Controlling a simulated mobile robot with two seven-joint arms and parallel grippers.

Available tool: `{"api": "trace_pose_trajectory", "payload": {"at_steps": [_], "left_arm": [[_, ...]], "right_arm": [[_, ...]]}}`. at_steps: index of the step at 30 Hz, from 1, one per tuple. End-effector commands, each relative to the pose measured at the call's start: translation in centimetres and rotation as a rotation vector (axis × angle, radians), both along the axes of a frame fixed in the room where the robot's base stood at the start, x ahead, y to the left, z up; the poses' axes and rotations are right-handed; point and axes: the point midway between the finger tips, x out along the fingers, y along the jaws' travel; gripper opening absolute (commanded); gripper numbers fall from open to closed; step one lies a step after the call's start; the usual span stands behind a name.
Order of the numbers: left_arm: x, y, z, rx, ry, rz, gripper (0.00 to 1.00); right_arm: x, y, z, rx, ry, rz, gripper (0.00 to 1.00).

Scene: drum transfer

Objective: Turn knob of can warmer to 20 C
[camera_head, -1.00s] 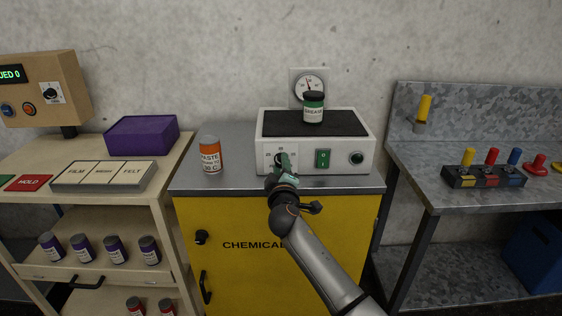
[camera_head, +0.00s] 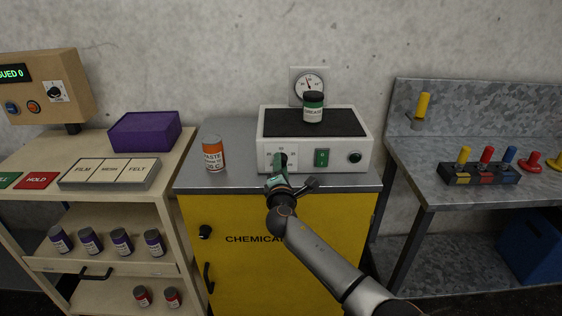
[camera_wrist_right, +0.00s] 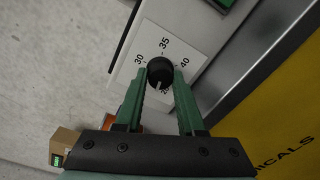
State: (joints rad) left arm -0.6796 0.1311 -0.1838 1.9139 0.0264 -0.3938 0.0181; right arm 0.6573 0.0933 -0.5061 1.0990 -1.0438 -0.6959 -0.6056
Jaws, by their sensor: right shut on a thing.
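The can warmer (camera_head: 350,128) is a white box with a black top on the grey cabinet top. Its black knob (camera_wrist_right: 160,72) shows in the right wrist view on a white scale with 30, 35 and 40 visible. The knob's pale pointer mark faces the bottom of that view, toward a label starting with 2 that is partly hidden. My right gripper (camera_head: 281,168) is at the knob in the head view. In the wrist view its green fingers (camera_wrist_right: 160,88) are shut on the knob, one on each side. My left gripper is not in view.
An orange paste can (camera_head: 213,154) stands left of the warmer. A gauge (camera_head: 309,86) is on the wall behind.

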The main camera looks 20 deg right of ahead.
Motion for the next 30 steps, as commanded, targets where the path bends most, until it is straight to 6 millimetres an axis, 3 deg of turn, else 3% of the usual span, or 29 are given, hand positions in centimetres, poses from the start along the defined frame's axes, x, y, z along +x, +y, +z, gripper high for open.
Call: {"api": "trace_pose_trajectory", "payload": {"at_steps": [15,30], "left_arm": [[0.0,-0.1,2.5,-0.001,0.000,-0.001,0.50],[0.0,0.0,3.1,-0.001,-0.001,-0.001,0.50]], "right_arm": [[0.0,-0.1,0.2,-0.417,0.119,-0.003,0.00],[0.0,-0.1,0.1,-0.569,0.162,-0.002,0.00]]}}
